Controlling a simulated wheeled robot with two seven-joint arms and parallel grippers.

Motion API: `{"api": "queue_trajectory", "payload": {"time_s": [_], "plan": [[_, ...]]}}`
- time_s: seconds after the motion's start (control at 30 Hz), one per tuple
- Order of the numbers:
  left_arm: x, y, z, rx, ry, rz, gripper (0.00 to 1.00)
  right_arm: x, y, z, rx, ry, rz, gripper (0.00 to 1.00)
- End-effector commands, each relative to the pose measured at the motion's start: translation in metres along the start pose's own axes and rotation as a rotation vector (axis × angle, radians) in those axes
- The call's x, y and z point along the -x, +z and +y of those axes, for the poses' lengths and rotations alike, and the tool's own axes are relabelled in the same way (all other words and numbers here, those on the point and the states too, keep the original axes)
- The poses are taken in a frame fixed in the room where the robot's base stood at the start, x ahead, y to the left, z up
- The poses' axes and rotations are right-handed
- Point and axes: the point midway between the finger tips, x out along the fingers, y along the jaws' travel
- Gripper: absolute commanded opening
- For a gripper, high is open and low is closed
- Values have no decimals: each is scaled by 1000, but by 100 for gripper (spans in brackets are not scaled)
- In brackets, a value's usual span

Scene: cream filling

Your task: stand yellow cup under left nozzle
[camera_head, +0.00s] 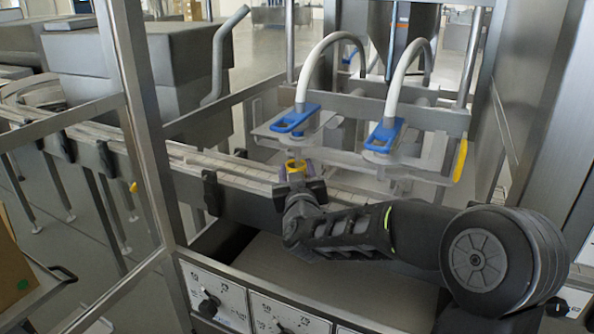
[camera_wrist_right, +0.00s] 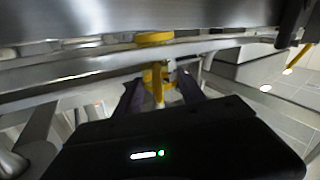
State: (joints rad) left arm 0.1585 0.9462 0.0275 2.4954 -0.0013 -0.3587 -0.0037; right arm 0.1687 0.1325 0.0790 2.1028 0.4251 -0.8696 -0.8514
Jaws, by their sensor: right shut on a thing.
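The yellow cup (camera_head: 296,169) is in the head view at the middle, over the conveyor belt and just below the left nozzle. It also shows in the right wrist view (camera_wrist_right: 154,76), between the fingers. My right gripper (camera_head: 302,184) is shut on the cup; its fingers hide the cup's lower part. I cannot tell whether the cup touches the belt. The left nozzle (camera_head: 296,122) has a blue clamp and a white hose. The right nozzle (camera_head: 383,137) looks alike. My left gripper is not in view.
The conveyor (camera_head: 235,178) runs from the left to under the nozzles. A metal frame post (camera_head: 140,110) stands to the left of my arm. A control panel with knobs (camera_head: 215,298) lies in front. A yellow part (camera_head: 459,160) is on the frame at the right.

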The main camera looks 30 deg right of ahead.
Motion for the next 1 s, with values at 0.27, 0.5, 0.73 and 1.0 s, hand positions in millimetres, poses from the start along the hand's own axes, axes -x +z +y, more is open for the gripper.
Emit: {"api": "queue_trajectory", "payload": {"time_s": [0.27, 0.5, 0.73, 1.0], "plan": [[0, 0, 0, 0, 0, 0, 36, 0, 1, 0, 0, -1, -2, 62], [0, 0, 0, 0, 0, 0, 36, 0, 1, 0, 0, -1, -1, 72], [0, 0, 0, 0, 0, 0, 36, 4, 0, 0, 0, -1, -1, 72], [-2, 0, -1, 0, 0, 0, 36, 41, 0, -1, 0, -2, 1, 72]]}}
